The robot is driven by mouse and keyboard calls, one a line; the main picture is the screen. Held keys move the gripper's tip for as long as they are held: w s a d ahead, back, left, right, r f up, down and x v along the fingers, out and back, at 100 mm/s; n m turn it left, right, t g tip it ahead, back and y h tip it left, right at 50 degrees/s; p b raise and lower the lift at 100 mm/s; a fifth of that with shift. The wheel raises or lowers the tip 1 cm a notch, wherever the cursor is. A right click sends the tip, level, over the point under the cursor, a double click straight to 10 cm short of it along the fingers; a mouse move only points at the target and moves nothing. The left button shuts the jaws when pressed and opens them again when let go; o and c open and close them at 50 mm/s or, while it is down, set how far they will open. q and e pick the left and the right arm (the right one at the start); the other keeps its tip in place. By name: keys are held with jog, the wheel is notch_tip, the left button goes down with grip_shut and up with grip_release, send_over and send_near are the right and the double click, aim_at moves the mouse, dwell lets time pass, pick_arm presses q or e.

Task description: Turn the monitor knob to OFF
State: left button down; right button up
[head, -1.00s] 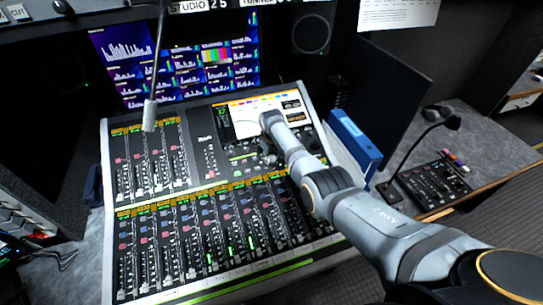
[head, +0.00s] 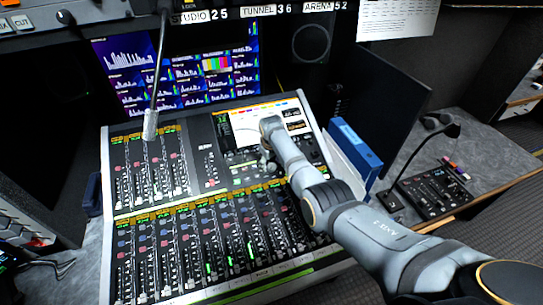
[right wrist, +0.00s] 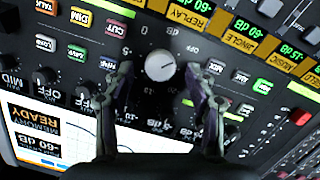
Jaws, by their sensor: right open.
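A round light-grey knob (right wrist: 160,66) with a white pointer mark shows in the right wrist view on the dark console panel, with scale marks around it. I take it as the monitor knob; its label is not clearly readable. My right gripper (right wrist: 160,72) is open, with one dark finger on each side of the knob. Gaps seem to show between fingers and knob; contact cannot be told. In the head view my right gripper (head: 267,163) is small and partly hidden below the wrist, over the console (head: 205,150). The knob is hidden there. My left gripper is out of view.
Lit buttons and small knobs surround the knob, and a console screen (right wrist: 50,135) lies close by. Fader rows (head: 210,245) fill the console front. A blue binder (head: 355,150) and a small control box (head: 435,190) stand to the right.

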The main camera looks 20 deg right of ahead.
jog(key=v, duration=1.1)
jog(key=shift+s+f, duration=0.15)
